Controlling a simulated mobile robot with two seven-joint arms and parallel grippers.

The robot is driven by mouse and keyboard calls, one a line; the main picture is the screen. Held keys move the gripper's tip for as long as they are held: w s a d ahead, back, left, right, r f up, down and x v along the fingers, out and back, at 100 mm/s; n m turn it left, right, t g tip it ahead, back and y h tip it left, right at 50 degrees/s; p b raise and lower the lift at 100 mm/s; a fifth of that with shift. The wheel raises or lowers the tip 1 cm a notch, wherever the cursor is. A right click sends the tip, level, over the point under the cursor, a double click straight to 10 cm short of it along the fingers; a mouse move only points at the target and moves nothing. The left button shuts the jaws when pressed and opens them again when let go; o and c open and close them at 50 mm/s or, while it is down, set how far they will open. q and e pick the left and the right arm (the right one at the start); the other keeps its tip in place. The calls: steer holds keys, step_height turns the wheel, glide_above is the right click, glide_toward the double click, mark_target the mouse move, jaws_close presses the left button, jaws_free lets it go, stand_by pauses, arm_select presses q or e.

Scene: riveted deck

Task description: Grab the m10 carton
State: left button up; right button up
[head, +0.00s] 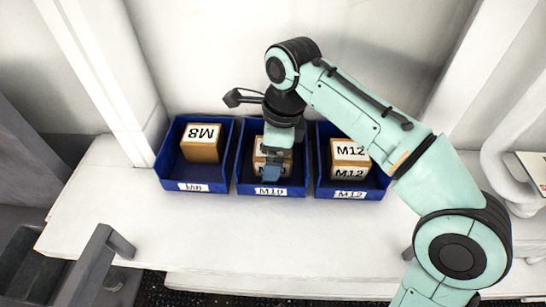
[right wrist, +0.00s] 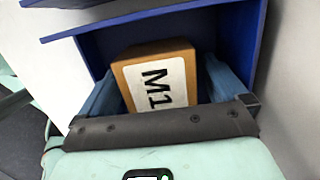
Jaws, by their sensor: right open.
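The M10 carton (head: 259,158) is a brown box with a white label in the middle blue bin (head: 300,190), whose front tag reads M10. My right gripper (head: 272,173) reaches down into that bin from above and hides much of the carton. In the right wrist view the carton (right wrist: 150,58) lies between the two blue fingers of the open gripper (right wrist: 165,92), with its label reading "M1" and the rest cut off. I cannot tell whether either finger touches it. My left gripper is not in view.
The white shelf (head: 200,235) in front is clear. A grey frame (head: 92,262) stands at lower left.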

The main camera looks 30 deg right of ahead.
steer(key=c, duration=1.3)
steer(key=shift+o, duration=0.2)
steer(key=shift+r, duration=0.15)
